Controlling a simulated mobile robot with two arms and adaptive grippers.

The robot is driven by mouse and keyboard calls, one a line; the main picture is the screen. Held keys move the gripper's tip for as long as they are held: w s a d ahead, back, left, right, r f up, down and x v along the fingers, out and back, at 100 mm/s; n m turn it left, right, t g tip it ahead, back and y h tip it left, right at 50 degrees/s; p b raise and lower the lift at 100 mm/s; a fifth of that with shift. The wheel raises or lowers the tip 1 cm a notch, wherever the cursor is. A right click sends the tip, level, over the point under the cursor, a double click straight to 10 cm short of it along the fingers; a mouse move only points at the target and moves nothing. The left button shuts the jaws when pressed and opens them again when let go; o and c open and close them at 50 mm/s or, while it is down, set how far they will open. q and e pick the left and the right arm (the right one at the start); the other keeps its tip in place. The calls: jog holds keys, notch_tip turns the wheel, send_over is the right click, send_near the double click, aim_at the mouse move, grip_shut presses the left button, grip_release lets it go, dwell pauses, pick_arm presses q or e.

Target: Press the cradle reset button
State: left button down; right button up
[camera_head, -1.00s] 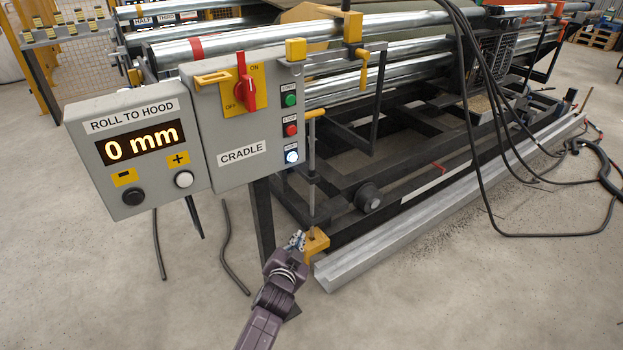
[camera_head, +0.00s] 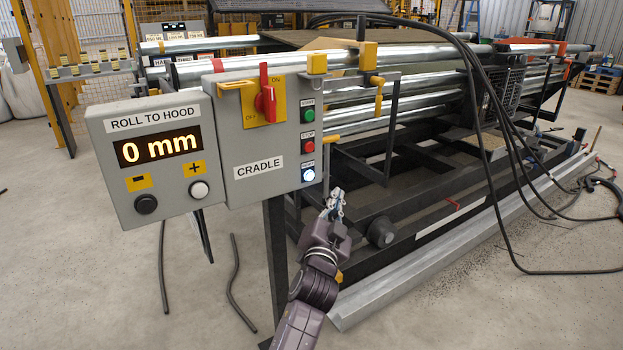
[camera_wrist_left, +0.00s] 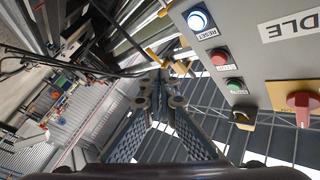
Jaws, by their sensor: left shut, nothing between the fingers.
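The cradle control box (camera_head: 240,168) is grey, with a column of buttons on its right side. The reset button (camera_head: 308,175) is the lowest, white and lit. The red stop button (camera_head: 308,146) and green start button (camera_head: 308,115) are above it. In the left wrist view the reset button (camera_wrist_left: 198,21) is at the top, beside its label. My left gripper (camera_head: 336,194) is shut and empty, just right of and below the reset button, apart from it. Its fingers (camera_wrist_left: 160,78) point up in the left wrist view. My right gripper is not in view.
The roll-to-hood box (camera_head: 125,195) reads 0 mm and adjoins the cradle box on the left. A red rotary switch (camera_head: 266,95) sticks out of the cradle box. Metal rollers (camera_head: 355,108) and a dark frame lie behind my gripper. Black cables hang at the right.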

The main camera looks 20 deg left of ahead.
aim_at(309, 176)
pick_arm(q)
jog(key=w+a, duration=0.5)
jog(key=a, duration=0.2)
jog(key=shift+w, duration=0.2)
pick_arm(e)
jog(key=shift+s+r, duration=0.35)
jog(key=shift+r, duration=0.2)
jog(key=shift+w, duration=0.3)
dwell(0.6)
pick_arm(q)
jog(key=shift+w+a, duration=0.25)
jog(key=shift+a, duration=0.05)
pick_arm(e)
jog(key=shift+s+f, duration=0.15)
pick_arm(q)
jog(key=shift+w+a, duration=0.1)
